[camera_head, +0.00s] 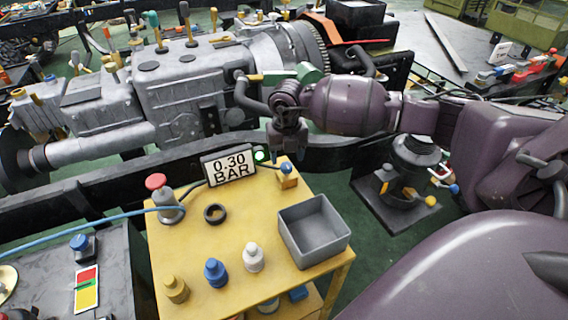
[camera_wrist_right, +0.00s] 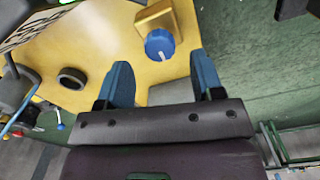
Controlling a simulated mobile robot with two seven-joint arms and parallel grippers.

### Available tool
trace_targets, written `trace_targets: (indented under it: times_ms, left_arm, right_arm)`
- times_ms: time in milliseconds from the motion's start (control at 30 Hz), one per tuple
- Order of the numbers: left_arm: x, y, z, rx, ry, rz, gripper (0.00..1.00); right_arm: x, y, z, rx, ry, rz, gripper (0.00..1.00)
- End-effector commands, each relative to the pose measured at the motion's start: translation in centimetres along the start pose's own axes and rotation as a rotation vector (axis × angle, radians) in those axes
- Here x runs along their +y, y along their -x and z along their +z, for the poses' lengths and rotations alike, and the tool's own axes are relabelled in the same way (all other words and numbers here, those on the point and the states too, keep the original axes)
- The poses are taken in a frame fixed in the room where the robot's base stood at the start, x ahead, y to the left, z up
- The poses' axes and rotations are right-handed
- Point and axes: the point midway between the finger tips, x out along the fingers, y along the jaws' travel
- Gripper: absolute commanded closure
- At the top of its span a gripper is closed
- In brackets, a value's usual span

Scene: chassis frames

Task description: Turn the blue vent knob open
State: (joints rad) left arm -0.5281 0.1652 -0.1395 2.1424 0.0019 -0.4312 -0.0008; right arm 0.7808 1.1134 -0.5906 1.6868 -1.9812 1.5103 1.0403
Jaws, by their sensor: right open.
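A blue knob (camera_head: 286,168) sits on a small yellow block at the back right corner of the yellow table. It also shows in the right wrist view (camera_wrist_right: 160,43), with a white line on its top. My right gripper (camera_head: 287,152) hangs pointing down just behind and above this knob in the head view. In the right wrist view its two blue fingers (camera_wrist_right: 161,75) are apart and nothing is between them. The knob lies just beyond the fingertips, apart from them. My left gripper is not in view.
Another blue knob (camera_head: 79,242) is at left. Grey machinery fills the back.

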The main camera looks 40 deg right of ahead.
Motion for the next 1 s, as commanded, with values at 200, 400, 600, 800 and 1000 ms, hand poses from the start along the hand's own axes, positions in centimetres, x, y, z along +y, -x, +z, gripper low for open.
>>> trace_targets:
  times_ms: [200, 400, 600, 800, 1000]
  left_arm:
    - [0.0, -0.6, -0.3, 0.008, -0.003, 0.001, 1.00]
    - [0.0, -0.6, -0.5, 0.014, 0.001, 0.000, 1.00]
    - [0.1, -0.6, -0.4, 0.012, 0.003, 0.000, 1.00]
    - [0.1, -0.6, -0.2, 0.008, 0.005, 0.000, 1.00]
    - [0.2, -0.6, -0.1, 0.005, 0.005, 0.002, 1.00]
  right_arm:
    - [-0.1, -2.9, 0.0, 0.003, 0.000, -0.002, 0.39]
    - [0.0, -3.5, 0.0, -0.001, 0.000, 0.001, 0.39]
    - [0.0, -3.4, 0.0, -0.001, 0.000, 0.001, 0.39]
    - [0.0, -3.4, 0.0, -0.001, 0.000, 0.001, 0.62]
    - [0.0, -3.4, 0.0, -0.001, 0.000, 0.001, 0.89]
